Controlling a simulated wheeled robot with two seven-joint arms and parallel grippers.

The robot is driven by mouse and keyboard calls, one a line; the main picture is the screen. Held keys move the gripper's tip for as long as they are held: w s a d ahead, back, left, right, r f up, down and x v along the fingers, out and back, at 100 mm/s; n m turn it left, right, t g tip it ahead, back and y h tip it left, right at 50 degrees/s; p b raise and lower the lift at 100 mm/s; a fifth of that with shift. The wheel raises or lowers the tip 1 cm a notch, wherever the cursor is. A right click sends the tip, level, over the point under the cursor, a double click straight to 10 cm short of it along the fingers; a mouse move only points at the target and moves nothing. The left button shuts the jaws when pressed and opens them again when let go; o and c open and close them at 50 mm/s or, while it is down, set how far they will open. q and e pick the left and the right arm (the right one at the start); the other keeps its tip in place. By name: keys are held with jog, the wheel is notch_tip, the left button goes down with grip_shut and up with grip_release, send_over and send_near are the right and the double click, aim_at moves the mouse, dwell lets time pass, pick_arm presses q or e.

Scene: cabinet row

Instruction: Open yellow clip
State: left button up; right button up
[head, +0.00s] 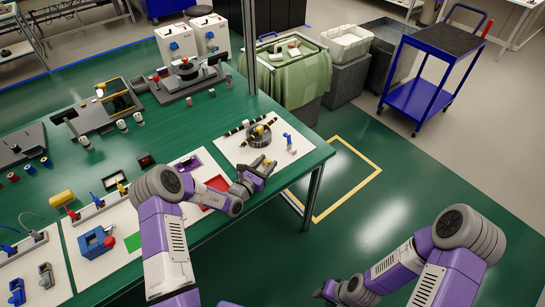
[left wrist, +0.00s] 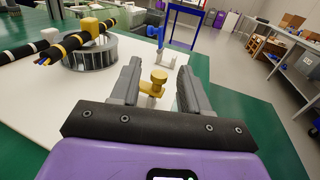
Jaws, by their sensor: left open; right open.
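The yellow clip (left wrist: 156,82) stands on the white board (left wrist: 40,105) in the left wrist view, with a knob on top. My left gripper (head: 264,170) is open at the front edge of the board in the head view. In the left wrist view its fingers (left wrist: 160,72) lie on either side of the yellow clip, with gaps visible. I cannot tell whether the clip is fully between the fingertips. In the head view the clip is largely hidden by the gripper. My right gripper (head: 329,291) is open, low at the bottom of the head view, partly hidden and away from the table.
A blue clip (left wrist: 162,55) stands just beyond the yellow one. A dark ring (left wrist: 92,52) with black rods (left wrist: 32,53) lies to the left. The green table's edge (head: 318,160) is close on the right; a blue cart (head: 430,70) stands far off.

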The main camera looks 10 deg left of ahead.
aim_at(268, 162)
pick_arm(q)
jog(key=x, duration=0.3)
jog(key=shift+f, duration=0.25)
jog(key=shift+w+d+r+b, duration=0.1)
jog(key=shift+w+d+b, duration=0.1)
jog(key=shift+w+b, duration=0.25)
jog(key=shift+w, duration=0.1)
grip_shut()
